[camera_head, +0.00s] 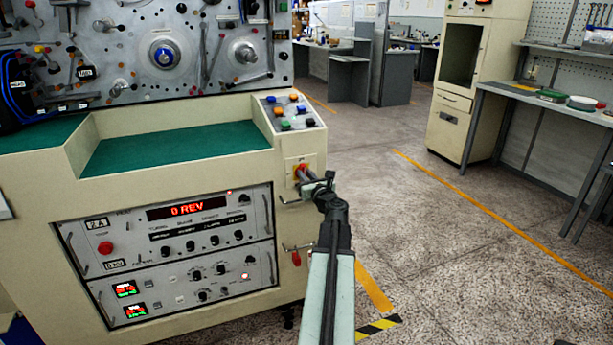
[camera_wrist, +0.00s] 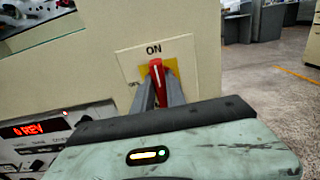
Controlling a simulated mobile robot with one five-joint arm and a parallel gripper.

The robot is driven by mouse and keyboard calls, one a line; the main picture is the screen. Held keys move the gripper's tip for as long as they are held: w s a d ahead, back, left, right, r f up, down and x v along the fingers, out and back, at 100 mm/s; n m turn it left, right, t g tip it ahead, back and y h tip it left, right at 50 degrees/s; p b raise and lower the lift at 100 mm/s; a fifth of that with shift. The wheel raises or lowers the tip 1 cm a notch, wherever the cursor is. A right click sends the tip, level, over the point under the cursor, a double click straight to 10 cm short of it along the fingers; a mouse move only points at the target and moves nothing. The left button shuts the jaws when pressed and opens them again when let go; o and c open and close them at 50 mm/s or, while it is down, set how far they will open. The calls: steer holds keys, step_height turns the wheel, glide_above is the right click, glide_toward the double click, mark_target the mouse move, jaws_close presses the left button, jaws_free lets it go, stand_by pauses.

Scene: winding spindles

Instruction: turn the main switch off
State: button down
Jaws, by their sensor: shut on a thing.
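The main switch (camera_wrist: 156,72) is a red handle on a yellow plate, set in a pale panel on the winding machine's front. In the wrist view the handle stands nearly upright and points towards the word ON above it; an OFF mark, partly hidden, is at its left. The fingers hide the handle's lower part.
The machine's front panel (camera_head: 170,255) shows 0 REV in red, with a red button and several knobs. A button box (camera_head: 289,112) is above the switch. A red-handled lever (camera_head: 296,258) hangs below it. The floor (camera_head: 450,260) to the right is clear up to the workbench (camera_head: 550,92).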

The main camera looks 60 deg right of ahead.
steer(key=n, duration=0.4)
steer(key=shift+a+f+n, duration=0.1)
steer(key=shift+n, duration=0.2)
steer(key=n, duration=0.4)
steer(key=shift+a+f+n, duration=0.1)
steer(key=shift+n, duration=0.2)
steer(key=n, duration=0.4)
steer(key=shift+a+f+n+b, duration=0.1)
steer(key=shift+f+n+b, duration=0.05)
steer(key=shift+n+b, duration=0.15)
steer(key=shift+w+f+n, duration=0.1)
steer(key=shift+n, duration=1.9)
steer(key=c, duration=1.4)
jaws_free()
steer(key=shift+o, duration=0.2)
